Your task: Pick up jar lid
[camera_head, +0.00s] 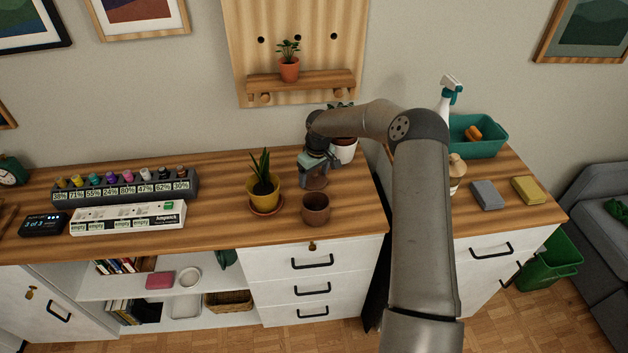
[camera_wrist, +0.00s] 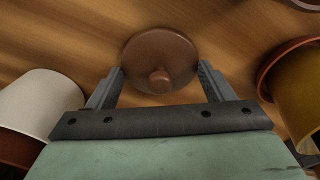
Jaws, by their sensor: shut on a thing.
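The jar lid is a round brown disc with a small knob (camera_wrist: 158,52); in the wrist view it lies between my fingertips. My gripper (camera_wrist: 160,72) is shut on it, with one finger on each side. In the head view my gripper (camera_head: 314,168) points down over the desk, right of the yellow plant pot. A brown shape (camera_head: 315,182) shows just below it. I cannot tell how much of that is the lid or whether it touches the wood. An open brown pot-like jar (camera_head: 316,209) stands just in front.
The yellow pot (camera_head: 263,194) stands close on the left, on a terracotta saucer (camera_head: 266,208). A white pot (camera_head: 345,150) is close behind on the right. The front desk edge is near the jar.

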